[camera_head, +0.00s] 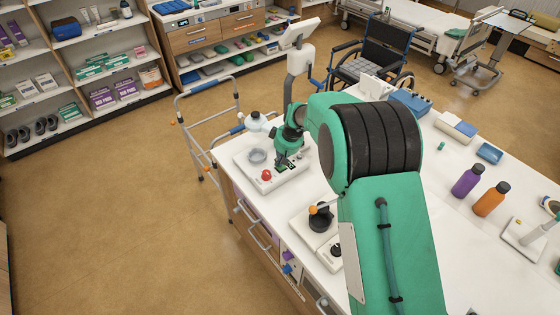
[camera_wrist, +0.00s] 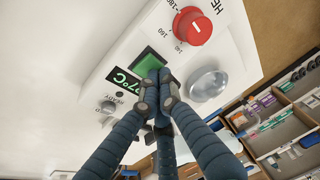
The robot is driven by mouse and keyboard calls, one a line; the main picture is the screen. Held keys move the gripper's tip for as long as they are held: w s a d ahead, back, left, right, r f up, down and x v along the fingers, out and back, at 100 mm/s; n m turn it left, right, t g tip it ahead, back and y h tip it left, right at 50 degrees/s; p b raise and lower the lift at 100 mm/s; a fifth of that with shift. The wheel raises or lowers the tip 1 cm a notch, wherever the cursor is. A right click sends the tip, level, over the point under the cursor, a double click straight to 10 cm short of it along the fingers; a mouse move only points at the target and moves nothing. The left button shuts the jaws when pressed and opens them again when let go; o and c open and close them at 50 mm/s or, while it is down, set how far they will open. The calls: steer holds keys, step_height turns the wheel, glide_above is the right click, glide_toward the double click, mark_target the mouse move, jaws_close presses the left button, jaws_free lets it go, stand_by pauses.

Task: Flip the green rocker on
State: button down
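The green rocker (camera_wrist: 148,62) sits on a white heater-like unit (camera_wrist: 110,75), between a red dial (camera_wrist: 192,26) and a lit green display (camera_wrist: 123,79). My gripper (camera_wrist: 158,85) has its dark fingers drawn together. The tips overlap the rocker's lower right edge in the wrist view; I cannot tell whether they touch it. The fingers hide part of the rocker, and its on or off position is unclear. In the head view the unit (camera_head: 250,168) stands on the near left of the white counter, and my gripper (camera_head: 288,158) points down over it.
A clear round dome (camera_wrist: 207,83) and a small grey knob (camera_wrist: 107,106) flank the rocker. On the counter are another unit with a black bowl (camera_head: 320,222), a purple bottle (camera_head: 467,181) and an orange bottle (camera_head: 491,199). A walking frame (camera_head: 210,135) stands beside the counter.

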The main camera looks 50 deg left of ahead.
steer(key=shift+r, duration=0.1)
steer(key=shift+w+r, duration=0.15)
steer(key=shift+r, duration=0.25)
steer(key=w+p+v, duration=0.1)
steer(key=w+v, duration=0.1)
steer(key=v, duration=1)
steer(key=shift+w+a+r, duration=0.3)
steer(key=shift+w, duration=0.05)
